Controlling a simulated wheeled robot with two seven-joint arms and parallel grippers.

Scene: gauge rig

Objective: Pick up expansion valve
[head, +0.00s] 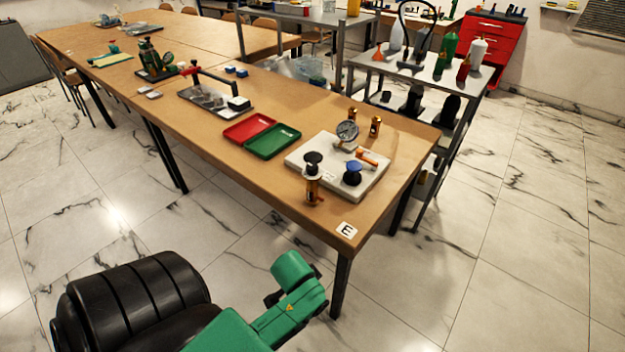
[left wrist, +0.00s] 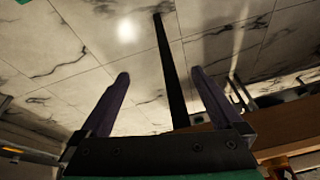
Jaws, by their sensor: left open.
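Several brass-coloured fittings stand at the near right end of the wooden table in the head view. One brass valve body (head: 313,188) is upright at the front edge of the white gauge board, with a dark cap beside or above it. Two smaller brass fittings (head: 375,126) (head: 352,114) stand behind the gauge (head: 347,131). I cannot tell which one is the expansion valve. My left gripper (left wrist: 160,75) is open and empty in the left wrist view, facing floor and a table leg. In the head view my green left arm is in front of the table, apart from it. My right gripper is not in view.
The white board (head: 325,184) also carries a blue knob (head: 352,173) and an orange-handled part (head: 367,158). Red (head: 249,128) and green (head: 272,141) trays lie left of it. A grey trolley (head: 425,73) with bottles stands behind. The table's front edge (head: 245,180) is largely clear.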

